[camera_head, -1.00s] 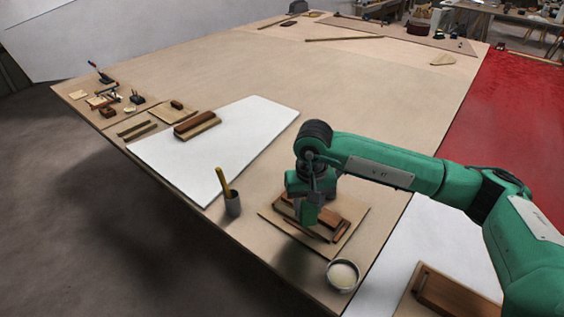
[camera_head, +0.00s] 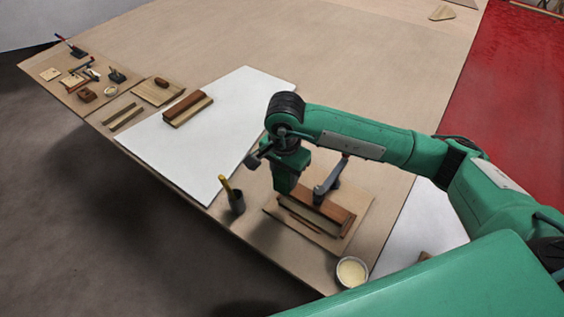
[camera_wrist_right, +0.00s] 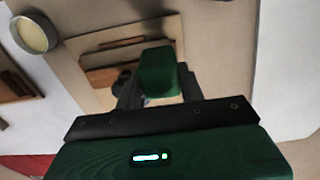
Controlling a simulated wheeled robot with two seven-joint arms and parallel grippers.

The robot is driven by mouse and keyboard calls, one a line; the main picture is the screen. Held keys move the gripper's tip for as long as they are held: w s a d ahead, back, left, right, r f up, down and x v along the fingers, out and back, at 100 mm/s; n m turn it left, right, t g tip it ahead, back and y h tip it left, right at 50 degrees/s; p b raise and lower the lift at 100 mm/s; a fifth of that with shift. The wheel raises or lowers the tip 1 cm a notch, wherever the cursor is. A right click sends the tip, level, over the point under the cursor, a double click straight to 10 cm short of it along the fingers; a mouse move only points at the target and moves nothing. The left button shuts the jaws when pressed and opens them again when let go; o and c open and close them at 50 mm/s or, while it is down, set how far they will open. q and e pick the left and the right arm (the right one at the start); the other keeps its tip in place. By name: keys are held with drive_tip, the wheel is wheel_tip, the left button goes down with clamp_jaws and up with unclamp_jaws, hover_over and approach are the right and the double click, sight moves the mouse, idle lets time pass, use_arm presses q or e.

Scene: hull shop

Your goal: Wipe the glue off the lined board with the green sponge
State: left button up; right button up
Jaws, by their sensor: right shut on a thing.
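My right gripper (camera_head: 304,188) is above the far edge of a tan board (camera_head: 356,206) near the table's front corner. In the right wrist view it is shut on a dark green block (camera_wrist_right: 158,72), apparently the green sponge, held between dark fingers. The block seems to be above the tan board, whose edge (camera_wrist_right: 72,62) also shows there; I cannot tell whether it touches. Brown wooden blocks (camera_head: 325,208) lie on this board. I cannot make out ruled lines or glue on any board. My left gripper is not in view.
A bowl of cream paste (camera_head: 352,271) stands by the tan board's near corner, and a grey cup (camera_head: 237,205) with a yellow handle stands to its left. A white panel (camera_head: 240,110) holds a brown block (camera_head: 187,108). The far table (camera_head: 330,50) is mostly clear.

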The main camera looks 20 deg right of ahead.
wheel_tip(320, 180, down, 7)
drive_tip(key=b, duration=0.2)
drive_tip(key=shift+s+f+b, duration=0.1)
drive_tip(key=shift+f+b, duration=0.1)
drive_tip(key=shift+b, duration=0.2)
drive_tip(key=shift+s+d+f, duration=0.1)
drive_tip(key=shift+s+d, duration=0.15)
drive_tip(key=shift+d, duration=0.05)
drive_tip(key=s+d, duration=0.1)
drive_tip(key=s+d+b, duration=0.1)
drive_tip(key=s, duration=0.1)
drive_tip(key=shift+s+d, duration=0.3)
drive_tip(key=shift+d, duration=0.05)
drive_tip(key=shift+s+d, duration=0.35)
drive_tip(key=shift+s, duration=0.1)
use_arm(q)
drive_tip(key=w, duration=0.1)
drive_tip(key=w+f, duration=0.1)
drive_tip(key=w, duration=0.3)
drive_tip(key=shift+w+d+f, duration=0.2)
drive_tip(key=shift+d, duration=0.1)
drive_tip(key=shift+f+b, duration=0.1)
drive_tip(key=shift+b, duration=0.25)
use_arm(e)
drive_tip(key=shift+f, duration=0.1)
